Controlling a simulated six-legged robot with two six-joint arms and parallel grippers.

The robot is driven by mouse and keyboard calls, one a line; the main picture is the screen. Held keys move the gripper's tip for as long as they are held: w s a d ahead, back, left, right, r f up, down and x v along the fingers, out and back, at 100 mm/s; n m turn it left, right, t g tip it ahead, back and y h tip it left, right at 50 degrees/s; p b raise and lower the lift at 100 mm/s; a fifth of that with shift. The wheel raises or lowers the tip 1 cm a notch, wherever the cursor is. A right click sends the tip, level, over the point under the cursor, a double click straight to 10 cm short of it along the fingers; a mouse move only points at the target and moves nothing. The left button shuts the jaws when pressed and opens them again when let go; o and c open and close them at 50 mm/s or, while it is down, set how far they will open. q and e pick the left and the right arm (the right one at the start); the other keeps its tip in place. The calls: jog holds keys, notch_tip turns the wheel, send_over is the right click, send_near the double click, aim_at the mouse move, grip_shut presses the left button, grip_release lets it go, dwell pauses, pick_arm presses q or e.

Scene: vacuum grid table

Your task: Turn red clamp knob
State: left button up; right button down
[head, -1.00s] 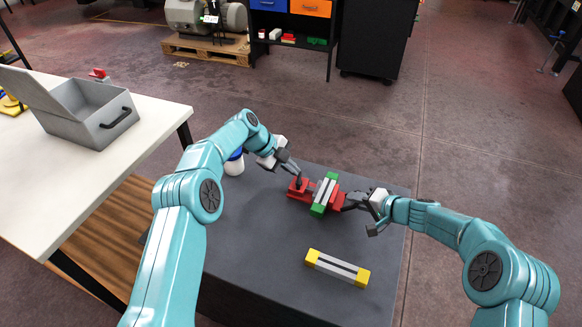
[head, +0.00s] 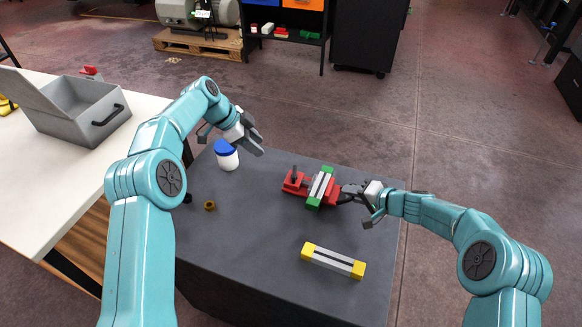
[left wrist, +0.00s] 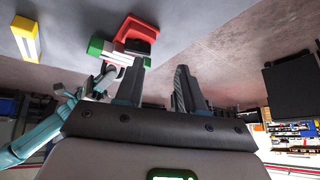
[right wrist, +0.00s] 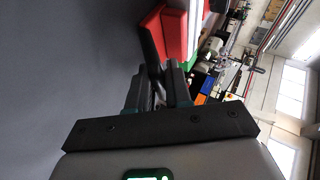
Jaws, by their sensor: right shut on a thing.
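A red clamp (head: 332,197) lies on the grey grid table, with a green-ended light bar (head: 321,187) across it. A dark upright part (head: 294,174) stands at the clamp's left end; whether it is the knob is unclear. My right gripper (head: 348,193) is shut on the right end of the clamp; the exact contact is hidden. Red also shows past its fingers in the right wrist view (right wrist: 174,35). My left gripper (head: 259,147) is in the air, up and left of the clamp. Its fingers are apart and empty in the left wrist view (left wrist: 157,88).
A yellow-ended bar (head: 333,261) lies at the table's front right. A white bottle with a blue lid (head: 227,157) stands beneath my left arm, with a small brown nut (head: 209,206) nearer. A grey open box (head: 80,115) sits on the white table (head: 30,170) at left.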

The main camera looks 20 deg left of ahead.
pick_arm(q)
notch_tip(320, 180, down, 3)
jog(key=s+a+n+y, duration=0.1)
jog(key=a+n+y, duration=0.1)
jog(key=n, duration=0.5)
jog(key=n+y, duration=0.5)
jog(key=n, duration=0.4)
send_near(294, 172)
jog(key=shift+t, duration=0.4)
jog(key=x, duration=0.9)
jog(key=shift+s+f, duration=0.1)
jog(key=shift+s, duration=0.2)
jog(key=shift+h, duration=0.3)
grip_shut()
